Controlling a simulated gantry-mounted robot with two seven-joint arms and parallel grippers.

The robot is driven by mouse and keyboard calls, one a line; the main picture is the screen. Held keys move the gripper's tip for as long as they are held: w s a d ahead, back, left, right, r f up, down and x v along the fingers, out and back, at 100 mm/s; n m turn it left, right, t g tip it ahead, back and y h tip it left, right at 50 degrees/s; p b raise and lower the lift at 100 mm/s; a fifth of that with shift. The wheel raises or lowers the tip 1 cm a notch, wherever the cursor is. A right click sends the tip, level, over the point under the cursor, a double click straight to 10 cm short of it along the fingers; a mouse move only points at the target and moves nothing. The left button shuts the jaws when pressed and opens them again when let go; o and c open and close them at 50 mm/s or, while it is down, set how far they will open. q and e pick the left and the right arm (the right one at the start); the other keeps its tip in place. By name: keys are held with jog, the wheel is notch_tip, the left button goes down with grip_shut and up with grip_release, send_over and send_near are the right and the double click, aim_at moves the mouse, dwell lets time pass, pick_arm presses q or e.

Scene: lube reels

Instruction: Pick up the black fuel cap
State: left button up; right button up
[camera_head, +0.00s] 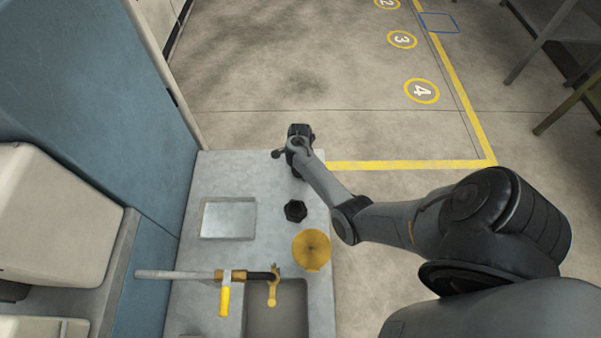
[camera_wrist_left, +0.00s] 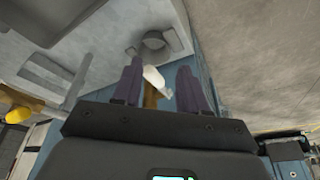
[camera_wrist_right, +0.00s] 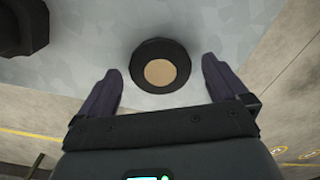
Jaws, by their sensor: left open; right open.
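In the right wrist view a round black cap (camera_wrist_right: 148,78) with a tan centre lies on the pale counter, just ahead of and between my right gripper's fingertips (camera_wrist_right: 160,82). The fingers are open and the cap does not look held. In the head view my right gripper (camera_head: 297,143) is over the far end of the counter, with nothing clearly visible beneath it. A black hexagonal piece (camera_head: 295,211) stands nearer on the counter. My left gripper (camera_wrist_left: 160,75) is open in its wrist view and outside the head view.
The grey counter (camera_head: 270,178) carries a metal plate (camera_head: 228,219), a yellow disc (camera_head: 312,248) and a hose nozzle with a yellow handle (camera_head: 225,300) by a sunken basin (camera_head: 278,312). Another dark object (camera_wrist_right: 22,28) is at the right wrist view's upper left. A blue wall (camera_head: 90,90) borders the left.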

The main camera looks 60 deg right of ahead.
jog(key=shift+f, duration=0.6)
pick_arm(q)
jog(key=shift+a+f, duration=0.1)
jog(key=shift+f, duration=0.35)
pick_arm(e)
jog(key=shift+r, duration=0.1)
jog(key=shift+c, duration=1)
jog(key=c, duration=0.9)
pick_arm(q)
jog(key=shift+r, duration=0.1)
